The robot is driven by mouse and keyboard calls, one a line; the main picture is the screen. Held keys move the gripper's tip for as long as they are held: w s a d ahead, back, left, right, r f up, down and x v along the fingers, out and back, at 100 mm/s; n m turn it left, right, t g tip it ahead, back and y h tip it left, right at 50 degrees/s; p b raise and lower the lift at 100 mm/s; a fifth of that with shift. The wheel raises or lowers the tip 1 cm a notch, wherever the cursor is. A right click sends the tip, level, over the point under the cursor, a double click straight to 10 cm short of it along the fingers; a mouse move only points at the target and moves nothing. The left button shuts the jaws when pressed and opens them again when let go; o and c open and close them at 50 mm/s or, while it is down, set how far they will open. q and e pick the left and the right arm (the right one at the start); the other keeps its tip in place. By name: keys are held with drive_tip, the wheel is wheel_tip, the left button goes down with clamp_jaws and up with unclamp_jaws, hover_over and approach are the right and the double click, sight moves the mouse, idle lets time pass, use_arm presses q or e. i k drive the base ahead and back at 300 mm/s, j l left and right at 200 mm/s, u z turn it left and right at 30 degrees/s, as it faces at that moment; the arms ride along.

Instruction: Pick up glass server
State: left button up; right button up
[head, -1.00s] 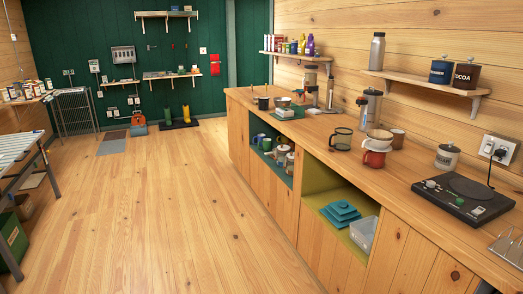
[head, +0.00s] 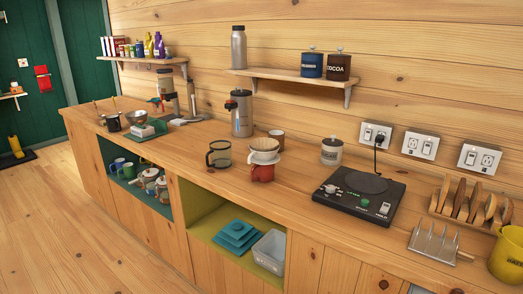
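A clear glass server (head: 218,155) with a dark rim and handle stands upright on the wooden counter, near the middle of the head view. A white dripper (head: 264,146) sits on top of a red mug (head: 262,172) just to its right. The server looks empty and nothing covers it. Neither of my grippers shows in the view.
A black hot plate (head: 360,195) with a cord lies on the counter to the right. A toast rack (head: 435,243) and yellow pot (head: 508,258) are at far right. Counter in front of the server is clear.

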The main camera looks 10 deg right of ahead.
sight(220, 151)
drive_tip(key=i+j+z, duration=0.25)
drive_tip(key=z, duration=0.2)
drive_tip(key=i+j+z, duration=0.5)
drive_tip(key=j+z, duration=0.35)
drive_tip(key=i+j+z, duration=0.15)
drive_tip(key=j, duration=0.15)
